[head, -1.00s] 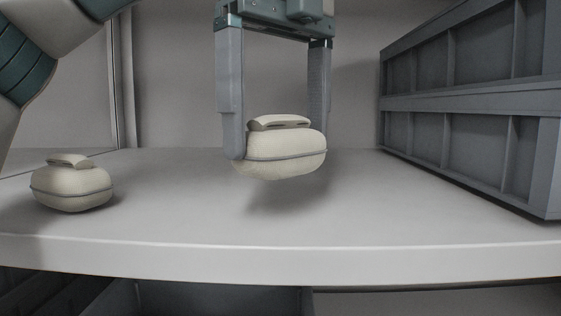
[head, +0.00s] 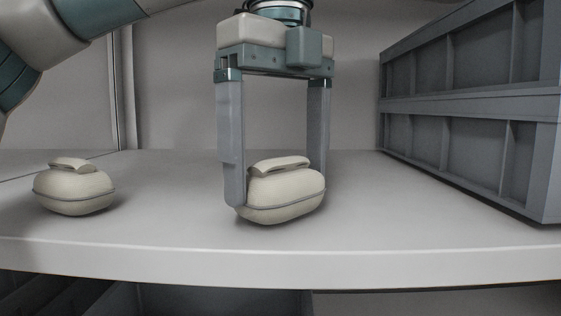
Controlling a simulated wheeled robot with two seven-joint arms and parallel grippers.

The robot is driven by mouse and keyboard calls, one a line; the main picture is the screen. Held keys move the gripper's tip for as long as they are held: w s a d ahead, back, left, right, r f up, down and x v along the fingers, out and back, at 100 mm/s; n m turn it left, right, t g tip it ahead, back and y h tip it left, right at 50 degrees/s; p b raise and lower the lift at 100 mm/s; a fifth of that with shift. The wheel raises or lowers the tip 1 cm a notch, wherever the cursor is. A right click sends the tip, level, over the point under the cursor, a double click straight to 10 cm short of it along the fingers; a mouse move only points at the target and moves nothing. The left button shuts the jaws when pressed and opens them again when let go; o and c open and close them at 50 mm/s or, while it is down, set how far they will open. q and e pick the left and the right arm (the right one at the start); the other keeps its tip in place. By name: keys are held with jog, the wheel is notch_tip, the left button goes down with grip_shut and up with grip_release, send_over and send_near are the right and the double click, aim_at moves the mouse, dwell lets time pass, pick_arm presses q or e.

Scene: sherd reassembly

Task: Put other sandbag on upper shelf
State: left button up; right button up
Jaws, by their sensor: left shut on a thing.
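A cream sandbag (head: 287,192) with a raised handle strip and a grey seam is between the fingers of my left gripper (head: 281,190). The gripper points down and is shut on it. The sandbag is at the surface of the white shelf (head: 400,235), slightly tilted, and appears to touch it. A second, similar sandbag (head: 75,190) rests on the same shelf at the left, apart from the gripper. My right gripper is not in view.
Stacked grey crates (head: 455,145) stand at the right of the shelf. The shelf's front edge (head: 280,268) runs across the view, with a dark grey container (head: 210,300) below it. Shelf surface is clear between the two sandbags and between the held sandbag and the crates.

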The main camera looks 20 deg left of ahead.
aim_at(281, 158)
pick_arm(q)
jog(key=shift+f, duration=0.1)
jog(key=o, duration=1.4)
jog(key=shift+w, duration=0.1)
jog(key=shift+c, duration=0.2)
notch_tip(281, 158, up, 6)
jog(key=shift+r, duration=0.85)
